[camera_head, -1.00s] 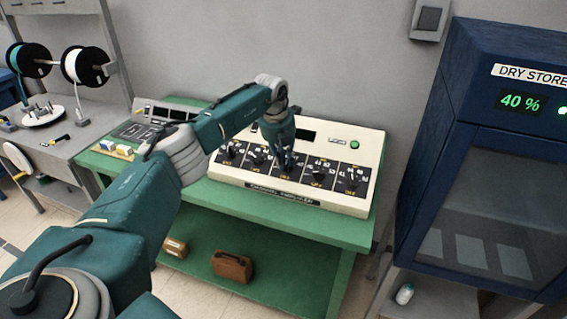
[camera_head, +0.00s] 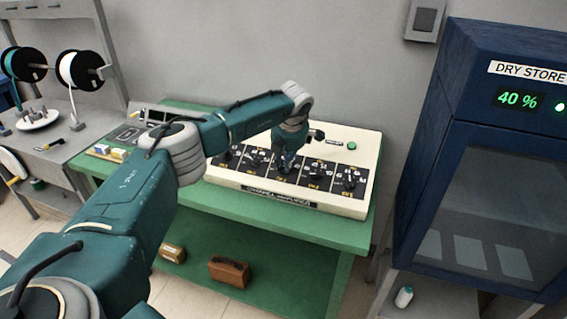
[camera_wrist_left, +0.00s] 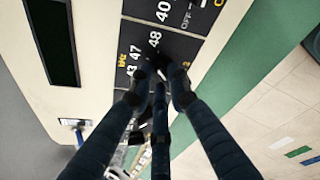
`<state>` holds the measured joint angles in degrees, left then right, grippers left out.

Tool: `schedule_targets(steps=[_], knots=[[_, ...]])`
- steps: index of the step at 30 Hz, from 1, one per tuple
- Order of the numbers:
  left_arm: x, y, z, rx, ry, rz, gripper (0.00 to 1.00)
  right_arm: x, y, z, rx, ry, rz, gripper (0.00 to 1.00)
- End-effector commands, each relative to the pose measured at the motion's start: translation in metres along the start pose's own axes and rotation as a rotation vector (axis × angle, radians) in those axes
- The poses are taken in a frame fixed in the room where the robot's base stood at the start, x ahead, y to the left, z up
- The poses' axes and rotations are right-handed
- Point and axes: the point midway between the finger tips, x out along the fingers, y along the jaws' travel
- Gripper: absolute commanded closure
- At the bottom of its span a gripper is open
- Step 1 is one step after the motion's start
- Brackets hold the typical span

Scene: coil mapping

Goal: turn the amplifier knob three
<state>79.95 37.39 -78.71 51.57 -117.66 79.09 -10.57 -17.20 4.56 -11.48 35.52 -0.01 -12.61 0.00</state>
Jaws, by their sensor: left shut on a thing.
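The amplifier is a cream box (camera_head: 366,160) with a row of black knob panels along its sloped face, on a green bench. My left gripper (camera_head: 284,165) comes down on the middle knob of the row and is shut on it; the fingers hide most of that knob. In the left wrist view the dark fingers (camera_wrist_left: 158,88) close together around the black knob (camera_wrist_left: 160,64), beside printed numbers such as 48 and 47. I cannot read its pointer. Two knobs show on each side, including the far-right knob (camera_head: 351,179). My right gripper is not in view.
The green bench (camera_head: 340,235) has a lower shelf with a brown case (camera_head: 228,270). A grey device (camera_head: 165,115) stands left of the amplifier. A blue dry-store cabinet (camera_head: 480,170) stands to the right. The grey wall is close behind.

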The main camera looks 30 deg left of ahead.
Motion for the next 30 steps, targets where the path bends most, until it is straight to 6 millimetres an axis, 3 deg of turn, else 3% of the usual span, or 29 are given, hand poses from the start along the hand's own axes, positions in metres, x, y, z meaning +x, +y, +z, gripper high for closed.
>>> schedule_targets(steps=[12, 30], knots=[[0.0007, -0.0035, 0.0004, 0.247, 0.000, 0.074, 1.00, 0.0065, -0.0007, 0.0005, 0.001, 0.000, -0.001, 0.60], [0.0004, -0.0041, 0.0003, 0.312, 0.001, 0.093, 1.00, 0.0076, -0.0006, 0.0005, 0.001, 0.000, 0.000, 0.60]])
